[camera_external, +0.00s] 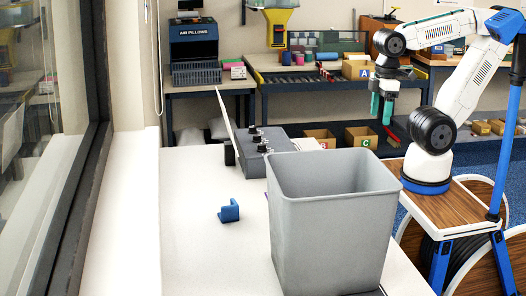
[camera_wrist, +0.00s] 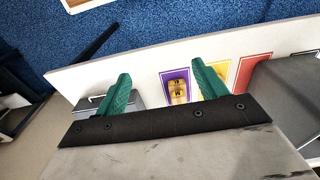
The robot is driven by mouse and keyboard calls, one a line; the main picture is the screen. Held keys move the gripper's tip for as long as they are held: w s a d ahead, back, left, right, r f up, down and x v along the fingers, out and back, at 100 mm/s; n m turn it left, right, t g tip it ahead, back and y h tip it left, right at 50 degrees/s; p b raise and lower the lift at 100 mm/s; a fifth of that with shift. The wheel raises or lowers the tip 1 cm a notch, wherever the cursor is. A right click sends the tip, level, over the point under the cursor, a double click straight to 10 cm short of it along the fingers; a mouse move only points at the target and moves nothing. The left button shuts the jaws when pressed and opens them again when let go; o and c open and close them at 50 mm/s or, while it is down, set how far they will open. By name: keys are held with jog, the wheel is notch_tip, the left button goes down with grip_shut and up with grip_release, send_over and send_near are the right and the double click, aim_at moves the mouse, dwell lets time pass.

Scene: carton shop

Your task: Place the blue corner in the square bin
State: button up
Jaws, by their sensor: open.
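The blue corner (camera_external: 229,211) is a small L-shaped piece on the white table, left of the bin and apart from it. The square bin (camera_external: 335,235) is a tall grey tub standing upright at the table's front right. What lies inside it is hidden by its front wall. My gripper (camera_external: 381,108), with green fingers, hangs in the air above and behind the bin's right side in the external view. It is open and empty. In the wrist view its fingers (camera_wrist: 160,78) are spread apart, and I cannot make out the blue corner there.
A grey box with black knobs (camera_external: 262,143) and an upright thin panel (camera_external: 227,120) stand behind the corner. A window frame (camera_external: 85,150) runs along the left. The wrist view shows a white surface (camera_wrist: 75,75) with coloured rectangles and a small yellow item (camera_wrist: 178,90).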

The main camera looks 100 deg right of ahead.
jog(key=w+a+f+n+g, duration=0.1)
jog(key=w+a+f, duration=0.15)
jog(key=w, duration=0.55)
jog(key=w+a+f, duration=0.1)
jog(key=w+f, duration=0.3)
jog(key=w, duration=0.5)
jog(key=t, duration=0.2)
send_near(235, 201)
jog(key=shift+n, duration=0.4)
jog(key=s+f, duration=0.1)
jog(key=s, duration=0.1)
jog(key=s+d+f, duration=0.1)
jog(key=s+f, duration=0.1)
jog(key=s, duration=0.1)
jog(key=s+f, duration=0.2)
jog(key=shift+s+d, duration=0.2)
jog(key=shift+d, duration=0.05)
jog(key=w+a+r+t, duration=0.1)
jog(key=w+r+t, duration=0.15)
jog(key=w, duration=0.35)
jog(key=shift+y, duration=0.3)
jog(key=x, duration=0.8)
jog(key=shift+w+a+f, duration=0.1)
jog(key=shift+a+f, duration=0.05)
jog(key=c, duration=1.1)
